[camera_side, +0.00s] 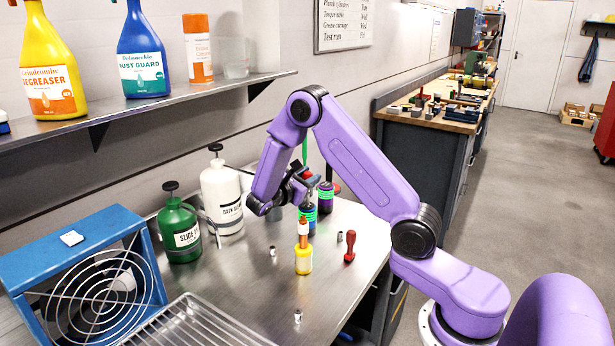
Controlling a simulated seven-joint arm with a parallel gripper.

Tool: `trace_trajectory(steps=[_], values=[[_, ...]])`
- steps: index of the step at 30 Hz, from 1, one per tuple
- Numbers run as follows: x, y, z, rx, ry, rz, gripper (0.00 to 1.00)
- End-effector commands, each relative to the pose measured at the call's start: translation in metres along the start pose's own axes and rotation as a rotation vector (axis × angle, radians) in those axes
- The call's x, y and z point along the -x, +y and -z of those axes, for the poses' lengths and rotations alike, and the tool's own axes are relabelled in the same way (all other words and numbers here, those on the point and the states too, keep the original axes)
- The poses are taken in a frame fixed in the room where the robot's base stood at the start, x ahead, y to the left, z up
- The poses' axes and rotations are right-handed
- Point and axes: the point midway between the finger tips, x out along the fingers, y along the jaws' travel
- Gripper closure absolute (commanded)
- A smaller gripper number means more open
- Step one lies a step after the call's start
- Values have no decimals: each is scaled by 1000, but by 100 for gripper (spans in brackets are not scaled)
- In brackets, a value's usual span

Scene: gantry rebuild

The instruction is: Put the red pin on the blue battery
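A red pin-shaped piece (350,247) with a rounded top and wider foot stands on the metal bench, right of the yellow battery (303,262). An orange pin (303,232) stands upright on the yellow battery. The blue battery (309,221), with bright green bands, stands behind it, its top partly covered. A purple battery (325,201) with green bands is just behind to the right. My gripper (301,190) is at the tops of the blue and purple batteries. Small red and blue parts show around it, too crowded to tell apart. Its fingers are too small to read.
A green bottle (181,232) and white pump bottle (222,196) stand left of the batteries. A blue fan (85,265) and wire rack (190,325) occupy the front left. Small metal pieces (298,316) lie on the bench. A shelf (180,97) with spray bottles hangs above.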

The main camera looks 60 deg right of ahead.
Motion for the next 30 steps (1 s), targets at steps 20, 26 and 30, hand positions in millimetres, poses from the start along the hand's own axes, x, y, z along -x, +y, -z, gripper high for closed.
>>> trace_trajectory(steps=[20, 26, 30], values=[[36, 2, -3, 0, 2, -5, 43], [76, 2, -3, -2, 2, -5, 43], [100, 2, -3, -1, 1, -3, 43]])
